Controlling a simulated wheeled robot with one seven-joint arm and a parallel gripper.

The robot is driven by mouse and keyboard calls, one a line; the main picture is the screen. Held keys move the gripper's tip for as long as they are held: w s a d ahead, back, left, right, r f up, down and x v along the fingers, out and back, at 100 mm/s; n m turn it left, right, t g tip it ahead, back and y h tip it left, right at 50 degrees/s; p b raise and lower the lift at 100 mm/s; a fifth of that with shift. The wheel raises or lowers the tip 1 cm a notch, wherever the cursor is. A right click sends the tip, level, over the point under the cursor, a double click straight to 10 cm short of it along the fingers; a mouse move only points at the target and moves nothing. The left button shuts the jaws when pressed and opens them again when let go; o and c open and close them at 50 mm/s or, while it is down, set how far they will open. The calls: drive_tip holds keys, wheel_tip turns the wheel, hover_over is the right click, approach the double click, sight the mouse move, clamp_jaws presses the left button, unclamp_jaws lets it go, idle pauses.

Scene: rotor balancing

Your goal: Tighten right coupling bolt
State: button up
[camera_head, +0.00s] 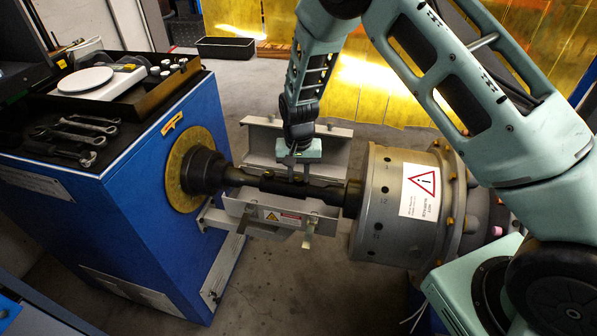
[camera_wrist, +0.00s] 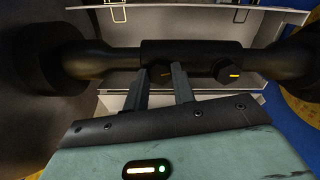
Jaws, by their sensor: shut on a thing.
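The dark coupling shaft (camera_head: 330,193) runs between the blue machine and the grey rotor drum (camera_head: 397,205). It carries two dark bolts with yellow marks, seen in the wrist view. The right coupling bolt (camera_wrist: 161,75), nearer the drum, lies between the fingers of my gripper (camera_wrist: 159,70). The other bolt (camera_wrist: 229,72) stands free towards the blue machine. In the head view my gripper (camera_head: 295,172) points down onto the shaft's middle, shut on the right bolt. The fingers partly hide that bolt there.
Open grey guard covers (camera_head: 265,212) flank the shaft on both sides. The blue machine (camera_head: 165,190) stands left, with wrenches (camera_head: 85,130) and a tray of parts (camera_head: 140,98) on top. A black bin (camera_head: 226,47) sits on the floor behind.

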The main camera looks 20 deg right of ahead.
sight(299, 178)
drive_tip(key=shift+m, duration=1.2)
drive_tip(key=o, duration=1)
drive_tip(key=shift+r, duration=0.1)
wheel_tip(299, 178, up, 17)
drive_tip(key=shift+r+b, duration=0.15)
drive_tip(key=shift+b, duration=0.15)
